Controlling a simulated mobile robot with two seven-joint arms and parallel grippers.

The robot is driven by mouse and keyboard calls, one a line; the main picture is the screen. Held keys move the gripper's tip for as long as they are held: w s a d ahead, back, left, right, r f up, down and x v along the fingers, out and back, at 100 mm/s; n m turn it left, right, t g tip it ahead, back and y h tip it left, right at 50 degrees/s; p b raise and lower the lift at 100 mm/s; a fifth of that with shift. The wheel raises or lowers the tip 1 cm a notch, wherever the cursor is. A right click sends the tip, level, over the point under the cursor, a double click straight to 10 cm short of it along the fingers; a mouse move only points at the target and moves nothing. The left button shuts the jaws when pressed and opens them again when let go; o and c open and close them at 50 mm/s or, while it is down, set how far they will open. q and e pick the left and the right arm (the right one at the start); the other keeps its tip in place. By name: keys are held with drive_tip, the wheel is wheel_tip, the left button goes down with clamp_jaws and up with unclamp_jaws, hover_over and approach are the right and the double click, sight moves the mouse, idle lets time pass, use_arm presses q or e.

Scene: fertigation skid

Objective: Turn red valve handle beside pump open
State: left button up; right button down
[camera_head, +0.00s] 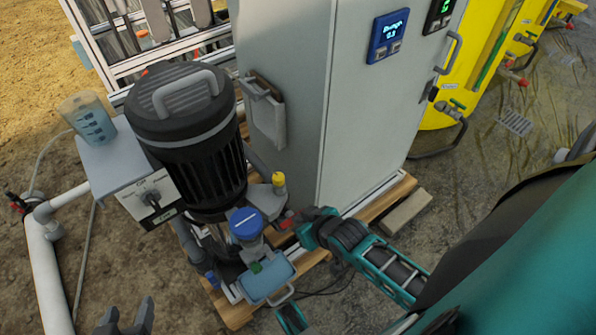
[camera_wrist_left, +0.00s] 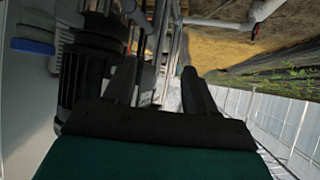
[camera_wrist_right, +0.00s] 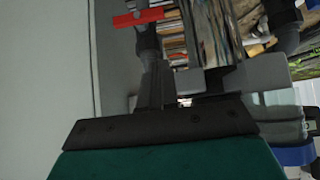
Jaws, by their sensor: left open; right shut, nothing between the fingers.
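A red valve handle (camera_head: 287,216) shows low between the pump (camera_head: 187,140) and the grey cabinet, partly hidden by my right arm in the head view. In the right wrist view the red handle (camera_wrist_right: 138,17) is a flat bar across the top, just beyond the fingertips. My right gripper (camera_head: 306,222) is shut and empty close beside it; I cannot tell whether they touch. My left gripper (camera_head: 125,316) is open and empty at the bottom left, in front of the pump. In the left wrist view its fingers (camera_wrist_left: 160,85) stand apart.
The grey cabinet (camera_head: 285,90) stands right behind the handle. A white pipe (camera_head: 48,280) with another small red handle (camera_head: 15,203) is at far left. Bare ground lies between.

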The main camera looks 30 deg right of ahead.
drive_tip(key=b, duration=0.4)
hover_over(288, 225)
drive_tip(key=s, duration=0.1)
wheel_tip(288, 225, down, 6)
drive_tip(key=shift+s+a+f+b, duration=0.15)
drive_tip(key=shift+f+b, duration=0.1)
drive_tip(key=shift+f, duration=0.35)
drive_tip(key=shift+s+a+f+b, duration=0.1)
drive_tip(key=shift+s+f+b, duration=0.1)
drive_tip(key=shift+f, duration=0.75)
use_arm(q)
drive_tip(key=f, duration=0.1)
drive_tip(key=d+f, duration=0.1)
drive_tip(key=f, duration=0.1)
drive_tip(key=shift+w+d+f+h, duration=0.15)
drive_tip(key=shift+d+f+h, duration=0.05)
drive_tip(key=shift+d+h, duration=0.15)
drive_tip(key=shift+r, duration=0.1)
drive_tip(key=shift+a, duration=0.2)
use_arm(e)
drive_tip(key=shift+a+f, duration=0.1)
drive_tip(key=shift+a, duration=0.05)
use_arm(q)
drive_tip(key=shift+a+f, duration=0.2)
drive_tip(key=shift+a, duration=0.65)
